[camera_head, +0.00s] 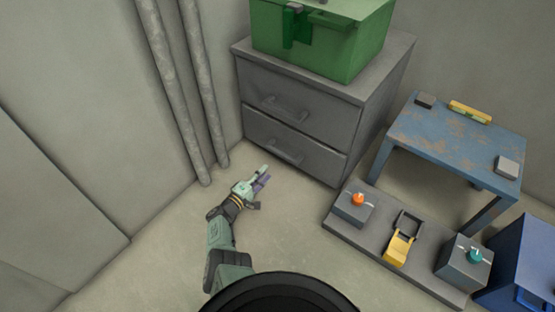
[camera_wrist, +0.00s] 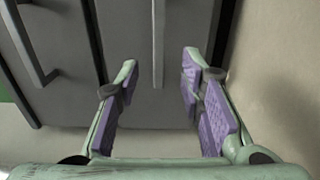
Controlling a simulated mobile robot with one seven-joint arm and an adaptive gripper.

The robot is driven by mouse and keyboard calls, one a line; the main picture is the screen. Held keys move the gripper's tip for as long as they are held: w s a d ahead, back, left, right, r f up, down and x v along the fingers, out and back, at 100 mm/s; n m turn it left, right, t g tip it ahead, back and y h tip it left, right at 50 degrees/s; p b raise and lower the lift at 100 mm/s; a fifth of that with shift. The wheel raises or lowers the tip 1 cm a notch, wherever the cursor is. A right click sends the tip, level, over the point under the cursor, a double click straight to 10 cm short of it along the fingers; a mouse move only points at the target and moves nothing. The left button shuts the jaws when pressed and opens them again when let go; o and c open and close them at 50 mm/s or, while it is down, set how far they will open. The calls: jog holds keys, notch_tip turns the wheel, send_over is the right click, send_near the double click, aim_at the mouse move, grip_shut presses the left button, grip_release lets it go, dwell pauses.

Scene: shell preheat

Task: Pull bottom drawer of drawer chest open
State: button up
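The grey drawer chest (camera_head: 350,140) has two drawers, both looking shut. The bottom drawer (camera_head: 262,127) has a grey bar handle (camera_head: 284,152). My gripper (camera_head: 265,175) is low over the floor, in front of the bottom drawer's left half. In the wrist view my gripper (camera_wrist: 160,65) is open and empty, its purple-padded fingers pointing at the drawer front. The bottom handle (camera_wrist: 158,45) appears upright there, lined up between the fingertips; I see no contact, and the exact gap is unclear. The top drawer's handle (camera_wrist: 30,45) shows at the left.
A green box (camera_head: 330,40) sits on the chest. Pipes (camera_head: 178,80) run along the wall at left. A grey board (camera_head: 335,222) with an orange knob, yellow lever and teal knob lies right, before a blue table (camera_head: 450,140). A blue bin (camera_head: 525,260) stands at far right.

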aim_at(280, 156)
jog(key=b+x, duration=0.4)
jog(key=x, duration=0.5)
jog(key=shift+w+d+r+b, duration=0.1)
jog(key=shift+w+d+b, duration=0.15)
jog(key=shift+w+b, duration=0.2)
jog(key=shift+c, duration=0.4)
grip_shut()
